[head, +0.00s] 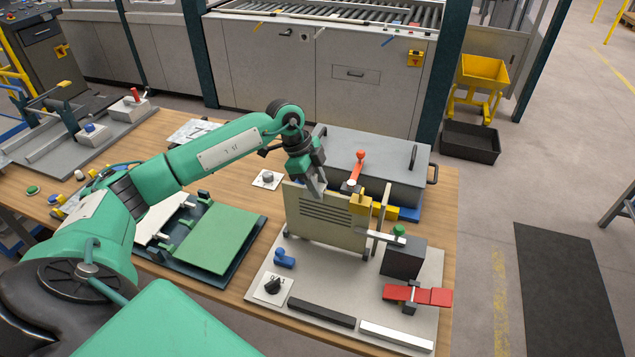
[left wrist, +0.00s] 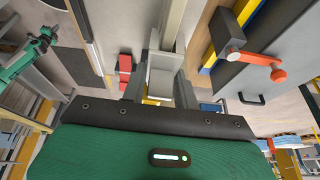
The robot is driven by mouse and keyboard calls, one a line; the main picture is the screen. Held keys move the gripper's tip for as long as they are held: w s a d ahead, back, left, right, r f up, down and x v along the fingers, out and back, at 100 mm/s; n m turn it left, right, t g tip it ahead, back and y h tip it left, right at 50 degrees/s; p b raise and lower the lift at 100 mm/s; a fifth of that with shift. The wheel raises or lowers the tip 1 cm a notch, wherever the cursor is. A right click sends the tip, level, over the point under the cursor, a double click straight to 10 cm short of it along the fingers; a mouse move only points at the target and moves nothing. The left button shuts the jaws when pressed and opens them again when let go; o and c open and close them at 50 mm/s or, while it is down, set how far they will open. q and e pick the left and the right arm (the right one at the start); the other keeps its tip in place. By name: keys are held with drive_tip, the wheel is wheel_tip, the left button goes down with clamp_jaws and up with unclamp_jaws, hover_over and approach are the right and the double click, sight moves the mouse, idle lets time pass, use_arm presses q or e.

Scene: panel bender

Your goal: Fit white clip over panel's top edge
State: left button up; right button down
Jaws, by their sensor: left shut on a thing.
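The beige slotted panel (head: 328,219) stands upright on a grey base plate (head: 265,262) on the wooden bench. My left gripper (head: 317,188) reaches down to the panel's top edge, near its middle. In the left wrist view the left gripper (left wrist: 160,88) is shut on a small whitish block, which looks like the white clip (left wrist: 161,76). The panel's edge (left wrist: 174,24) runs away just beyond the clip. In the head view the fingers mostly hide the clip, so I cannot tell whether it touches or straddles the edge. My right gripper is not in view.
A yellow clamp (head: 372,207) and a red-handled lever (head: 359,160) are close to the panel's right end. A grey lidded box (head: 385,160) stands behind. A dark block (head: 404,258) and a red clamp (head: 418,295) are at the right. A green plate (head: 215,238) lies left.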

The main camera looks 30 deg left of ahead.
use_arm(q)
drive_tip(key=shift+f, duration=0.35)
drive_tip(key=o, duration=1)
drive_tip(key=shift+o, duration=0.2)
drive_tip(key=shift+r, duration=0.1)
drive_tip(key=shift+r+p, duration=3.2)
drive_tip(key=shift+r, duration=1.25)
